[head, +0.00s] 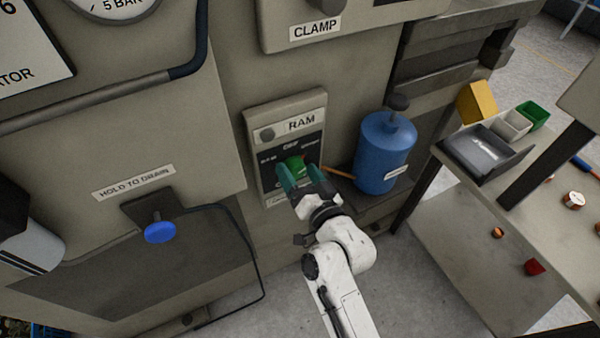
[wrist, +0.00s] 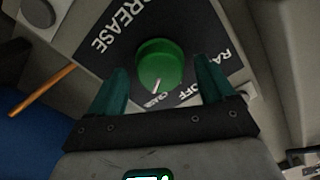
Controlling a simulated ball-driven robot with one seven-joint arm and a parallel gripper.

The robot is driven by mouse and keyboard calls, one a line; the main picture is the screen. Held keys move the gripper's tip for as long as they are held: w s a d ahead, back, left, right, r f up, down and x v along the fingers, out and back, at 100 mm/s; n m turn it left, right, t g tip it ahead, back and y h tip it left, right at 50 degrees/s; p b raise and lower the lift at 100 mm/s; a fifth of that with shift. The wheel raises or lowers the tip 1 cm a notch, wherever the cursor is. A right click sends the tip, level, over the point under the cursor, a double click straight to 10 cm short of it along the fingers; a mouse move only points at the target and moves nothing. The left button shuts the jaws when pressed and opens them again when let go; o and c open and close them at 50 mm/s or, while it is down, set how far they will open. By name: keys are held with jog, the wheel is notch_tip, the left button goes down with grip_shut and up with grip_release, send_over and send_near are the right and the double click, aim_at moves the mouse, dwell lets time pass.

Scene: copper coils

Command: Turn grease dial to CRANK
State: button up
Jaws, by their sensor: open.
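The green grease dial (head: 295,162) sits on a dark plate on the grey machine front, below a RAM label. In the wrist view the round dial (wrist: 158,62) has a white mark at its lower edge. The mark points toward a small label (wrist: 152,100) that looks like CRANK. The OFF and RA... lettering lies to the right of that, and GREASE runs along the left. My gripper (head: 299,177) is open, with its teal fingers on either side of the dial. In the wrist view (wrist: 161,72) I cannot tell whether they touch it.
A blue canister (head: 383,152) stands on a shelf just right of the dial, with a thin orange rod (head: 338,172) beside it. A blue drain knob (head: 160,231) projects at lower left. A table with a black tray (head: 481,153) and small bins is at right.

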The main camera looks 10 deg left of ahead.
jog(key=b+v, duration=0.3)
jog(key=v, duration=0.8)
jog(key=shift+w, duration=0.15)
dwell(0.3)
jog(key=s+d+f+n+g+h+p, duration=0.15)
jog(key=s+d+f+g+h, duration=0.5)
jog(key=d, duration=0.65)
jog(key=s+d+f+m+g+h+p, duration=0.1)
jog(key=s+d+g+h, duration=0.1)
jog(key=s+d, duration=0.5)
jog(key=s+d+f+m+g+h+p, duration=0.1)
jog(key=s+d+g, duration=0.4)
jog(key=s, duration=0.7)
jog(key=shift+s+d+f+h, duration=0.35)
jog(key=shift+d+f, duration=0.5)
jog(key=shift+d, duration=0.05)
